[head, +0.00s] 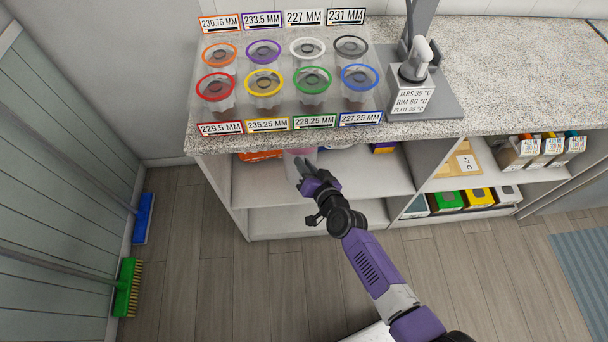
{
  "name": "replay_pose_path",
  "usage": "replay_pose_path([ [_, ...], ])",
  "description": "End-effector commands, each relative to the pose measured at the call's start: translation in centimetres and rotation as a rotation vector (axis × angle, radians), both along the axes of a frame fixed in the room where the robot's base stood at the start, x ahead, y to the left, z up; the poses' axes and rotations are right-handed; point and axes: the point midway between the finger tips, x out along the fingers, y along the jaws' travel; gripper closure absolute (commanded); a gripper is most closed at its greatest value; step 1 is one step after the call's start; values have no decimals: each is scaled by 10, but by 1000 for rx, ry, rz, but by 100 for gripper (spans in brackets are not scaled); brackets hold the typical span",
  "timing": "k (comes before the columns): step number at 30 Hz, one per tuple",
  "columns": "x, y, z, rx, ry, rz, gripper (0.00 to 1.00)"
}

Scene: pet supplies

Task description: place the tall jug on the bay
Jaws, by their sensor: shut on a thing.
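My gripper (304,176) is at the open front of the shelf unit, just below the counter edge. It is shut on a pale, pinkish vessel (292,163), which I take to be the tall jug. Only a small part of the vessel shows; the counter edge hides its top and the gripper covers part of it. Whether its base touches the shelf cannot be told. The left shelf bay (258,185) is an open compartment under the counter. No marking shows which bay is meant.
Several clear jars with coloured rims and size labels stand on the speckled counter (500,70), beside a grey device (415,75). An orange item (260,155) is deeper in the shelf. Boxes (460,200) fill the right bays. Brushes (128,285) stand at the left wall.

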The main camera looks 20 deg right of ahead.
Motion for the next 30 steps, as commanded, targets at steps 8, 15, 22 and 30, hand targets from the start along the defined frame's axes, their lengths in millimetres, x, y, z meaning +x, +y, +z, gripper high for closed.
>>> replay_pose_path([
  [8,1,0,-20,0,-4,-1,100],
  [15,1,0,-27,-1,-4,-1,100],
  [22,1,0,-55,0,-4,-1,100],
  [30,5,-2,-59,-1,-5,-2,100],
])
